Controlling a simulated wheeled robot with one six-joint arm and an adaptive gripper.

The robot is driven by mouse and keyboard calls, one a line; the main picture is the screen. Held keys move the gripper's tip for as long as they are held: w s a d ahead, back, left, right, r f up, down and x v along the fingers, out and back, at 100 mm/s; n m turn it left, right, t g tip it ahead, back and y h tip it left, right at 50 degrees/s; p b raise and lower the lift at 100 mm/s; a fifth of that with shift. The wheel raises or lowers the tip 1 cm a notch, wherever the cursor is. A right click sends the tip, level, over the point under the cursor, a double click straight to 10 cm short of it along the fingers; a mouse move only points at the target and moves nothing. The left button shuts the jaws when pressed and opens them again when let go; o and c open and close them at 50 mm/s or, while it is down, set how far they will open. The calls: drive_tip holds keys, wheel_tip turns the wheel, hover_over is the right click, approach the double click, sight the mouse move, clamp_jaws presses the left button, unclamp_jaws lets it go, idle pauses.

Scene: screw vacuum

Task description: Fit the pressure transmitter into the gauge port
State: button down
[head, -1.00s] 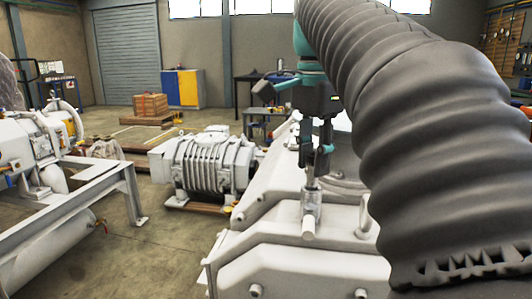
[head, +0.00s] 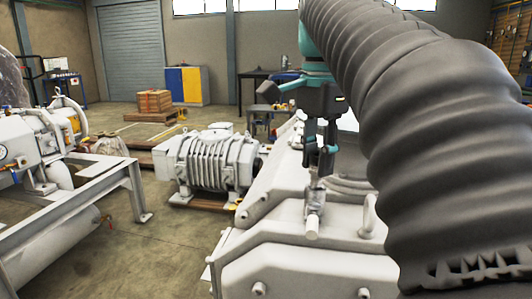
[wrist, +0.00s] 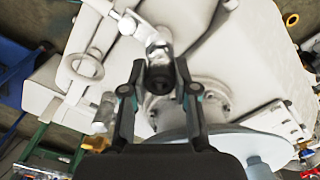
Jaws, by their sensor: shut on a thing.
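My gripper (wrist: 159,92) is shut on the pressure transmitter (wrist: 160,78), whose dark round end shows between the two fingers in the wrist view. In the head view my gripper (head: 321,160) points down over the white machine. The gauge port is a silver fitting (wrist: 158,48) with a white handle, just beyond the transmitter in the wrist view. In the head view the fitting (head: 314,212) stands right below the fingers. The transmitter's lower end is hidden or too small to make out, so I cannot tell whether it touches or sits in the port.
The white machine housing (head: 290,245) fills the space under my gripper, with a curved handle (head: 370,215) right of the port. A grey ribbed pump (head: 213,162) stands on the floor to the left. A metal frame (head: 90,205) is farther left, with open floor between.

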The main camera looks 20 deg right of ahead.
drive_tip(key=c, duration=0.8)
unclamp_jaws()
